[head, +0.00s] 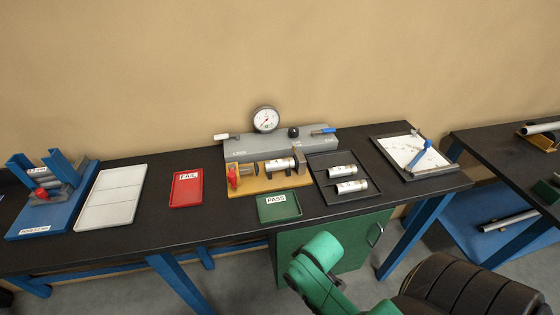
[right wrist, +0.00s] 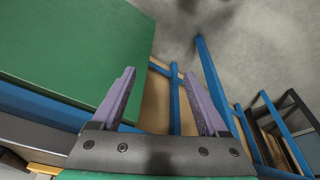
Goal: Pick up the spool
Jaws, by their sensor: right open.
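Silver labelled cylinders that look like spools show in the head view. One spool (head: 279,164) lies in the yellow fixture (head: 262,185) at the middle of the bench. Two more, an upper spool (head: 342,171) and a lower spool (head: 352,187), lie in the black tray (head: 325,197) to its right. Which one is meant, I cannot tell. My right gripper (right wrist: 165,105) shows in the right wrist view with its two purple fingers apart and nothing between them. It is away from the spools, with a green cabinet and floor beyond it. My left gripper is out of view.
A green PASS tray (head: 279,208) lies in front of the fixture, a red FAIL tray (head: 186,190) to its left. A grey gauge unit (head: 240,149) stands behind. A white board (head: 398,153) lies at the right end. The green cabinet (head: 335,250) stands below the bench.

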